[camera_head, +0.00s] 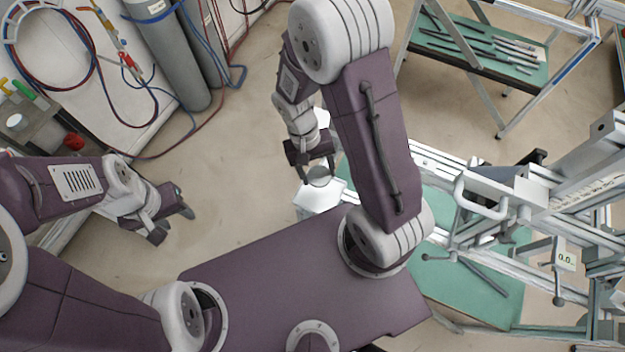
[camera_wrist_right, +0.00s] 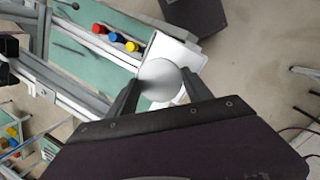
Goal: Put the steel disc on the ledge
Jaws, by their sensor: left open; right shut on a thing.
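The steel disc (camera_head: 319,180) is round and pale grey. My right gripper (camera_head: 319,171) is shut on it. The right wrist view shows the disc (camera_wrist_right: 160,76) between the two dark fingertips of this gripper (camera_wrist_right: 160,80). A white, flat-topped piece, apparently the ledge (camera_head: 316,198), is just below the disc in the head view. In the right wrist view this ledge (camera_wrist_right: 183,52) lies behind the disc, which hides part of it. I cannot tell whether the disc touches it. My left gripper (camera_head: 173,224) is open and empty over the floor at the left.
A metal frame jig (camera_head: 440,160) with clamps and green panels fills the right side. Red, blue and yellow pieces (camera_wrist_right: 116,38) sit beside the ledge. A green tool table (camera_head: 480,50) stands at the back right, gas cylinders (camera_head: 170,60) at the back left. Floor between is clear.

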